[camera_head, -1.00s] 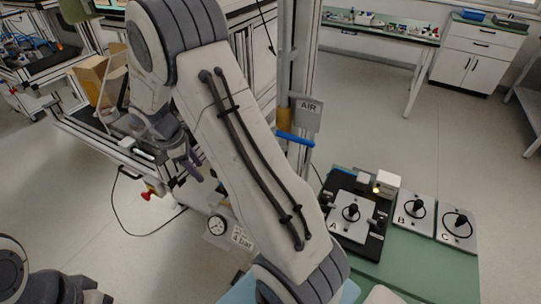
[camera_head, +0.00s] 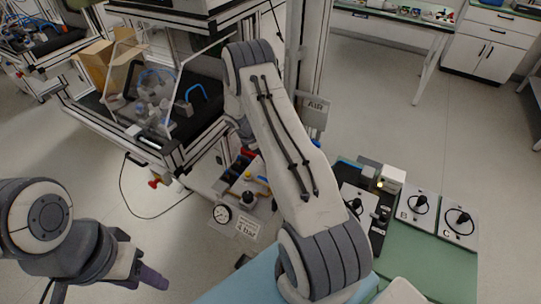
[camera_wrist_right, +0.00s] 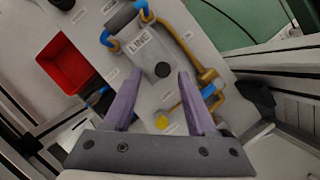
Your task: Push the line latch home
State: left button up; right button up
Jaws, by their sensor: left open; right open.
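Blue fittings (camera_wrist_right: 113,44) sit beside the block. I cannot tell which part is the latch or how far in it is. My right gripper (camera_wrist_right: 160,75) is open, its purple fingers on either side of the knob in the picture; contact cannot be told. In the head view my right arm hides this gripper. My left gripper (camera_head: 152,278) is at the lower left, away from the panel, its fingers open.
The wrist view shows a red bin (camera_wrist_right: 73,62), a yellow pipe (camera_wrist_right: 205,75) and a yellow button (camera_wrist_right: 162,122). In the head view a gauge (camera_head: 222,213) sits by a 4 bar sign (camera_head: 247,228). An AIR sign (camera_head: 315,112) hangs on a post. Plates stand on a green bench (camera_head: 425,250).

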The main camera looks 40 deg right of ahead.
jog(key=shift+s+d+f, duration=0.1)
jog(key=shift+d+f, duration=0.1)
jog(key=shift+f, duration=0.3)
grip_shut()
jog(key=shift+r, duration=0.1)
dwell(1.0)
jog(key=shift+d, duration=0.1)
